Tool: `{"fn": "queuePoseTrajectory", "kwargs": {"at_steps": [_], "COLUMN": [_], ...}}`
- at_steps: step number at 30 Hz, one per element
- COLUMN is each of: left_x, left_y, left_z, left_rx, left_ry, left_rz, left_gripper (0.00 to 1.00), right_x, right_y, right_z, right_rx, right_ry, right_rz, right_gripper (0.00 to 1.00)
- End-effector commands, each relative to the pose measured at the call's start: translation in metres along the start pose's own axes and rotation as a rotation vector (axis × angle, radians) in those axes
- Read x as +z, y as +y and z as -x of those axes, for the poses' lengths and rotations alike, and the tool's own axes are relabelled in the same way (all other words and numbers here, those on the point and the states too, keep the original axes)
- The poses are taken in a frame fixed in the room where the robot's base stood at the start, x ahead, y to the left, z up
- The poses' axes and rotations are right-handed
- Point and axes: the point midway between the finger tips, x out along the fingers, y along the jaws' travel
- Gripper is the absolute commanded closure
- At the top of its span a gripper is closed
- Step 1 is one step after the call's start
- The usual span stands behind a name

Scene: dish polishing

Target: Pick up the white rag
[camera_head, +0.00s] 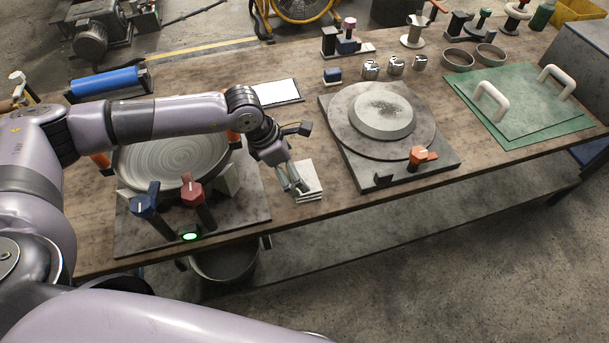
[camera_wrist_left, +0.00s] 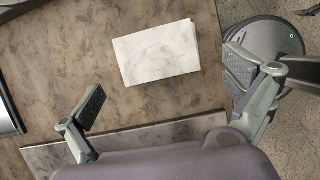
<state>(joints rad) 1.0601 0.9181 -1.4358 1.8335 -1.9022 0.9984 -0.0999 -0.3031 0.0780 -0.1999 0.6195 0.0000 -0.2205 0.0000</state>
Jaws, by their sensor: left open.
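The white rag (camera_head: 309,180) lies folded flat on the wooden table, between the two round-disc stations. It also shows whole in the left wrist view (camera_wrist_left: 157,52), with faint grey smudges on its top. My left gripper (camera_head: 293,180) hangs over the left side of the rag in the head view and covers a little of it. In the wrist view my left gripper (camera_wrist_left: 167,88) has its two fingers wide apart with nothing between them. The rag lies beyond the fingertips there. Whether a finger touches the rag cannot be told. My right gripper is not in view.
A station with a ridged disc (camera_head: 172,160) and blue and red knobs stands left, partly behind my arm. A station with a grey disc (camera_head: 383,108) and orange knob stands right. A white tablet (camera_head: 277,93) lies behind. The table's front edge is near the rag.

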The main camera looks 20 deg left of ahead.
Motion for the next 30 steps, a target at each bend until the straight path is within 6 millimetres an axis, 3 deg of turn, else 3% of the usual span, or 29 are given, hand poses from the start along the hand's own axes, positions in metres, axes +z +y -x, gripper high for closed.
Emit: {"fn": "queuePoseTrajectory", "kwargs": {"at_steps": [8, 12, 18, 26, 30], "left_x": [0.003, 0.006, 0.005, 0.004, 0.004], "left_y": [0.000, 0.002, 0.002, 0.003, 0.003], "left_z": [-0.018, -0.037, -0.061, -0.064, -0.064], "left_rx": [-0.001, -0.001, -0.001, 0.000, 0.000], "left_ry": [0.001, 0.002, 0.001, -0.001, -0.001], "left_rz": [0.000, 0.000, 0.000, 0.000, 0.000], "left_gripper": [0.00, 0.00, 0.00, 0.01, 0.10], "right_x": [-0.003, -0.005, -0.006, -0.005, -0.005], "right_y": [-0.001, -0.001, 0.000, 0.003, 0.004], "right_z": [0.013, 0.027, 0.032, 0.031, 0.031], "right_rx": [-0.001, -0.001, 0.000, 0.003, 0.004], "right_ry": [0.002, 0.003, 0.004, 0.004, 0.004], "right_rz": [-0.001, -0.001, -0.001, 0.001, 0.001], "right_gripper": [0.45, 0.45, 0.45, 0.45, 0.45]}}
